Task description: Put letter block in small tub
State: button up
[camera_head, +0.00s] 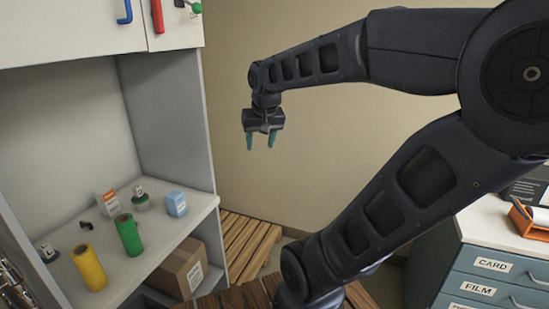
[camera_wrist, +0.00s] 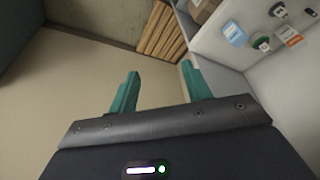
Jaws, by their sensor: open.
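My gripper (camera_head: 261,142) is open and empty, raised in front of the beige wall, to the right of the shelf and well above it. Its teal fingers (camera_wrist: 160,92) stand apart with nothing between them in the wrist view. Neither identity is certain.
The shelf (camera_head: 150,247) also holds a yellow roll (camera_head: 88,268), green roll (camera_head: 128,236), blue box (camera_head: 176,204), white-orange box (camera_head: 108,203) and small black item (camera_head: 85,225). A cardboard box (camera_head: 180,270) sits below. Drawers (camera_head: 490,265) stand at right.

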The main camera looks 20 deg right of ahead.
jog(key=s+d+f+n, duration=0.1)
jog(key=s+f, duration=0.1)
jog(key=s, duration=0.4)
jog(key=shift+s+d+f+t, duration=0.2)
jog(key=shift+d+f+t, duration=0.1)
jog(key=shift+d+f, duration=0.1)
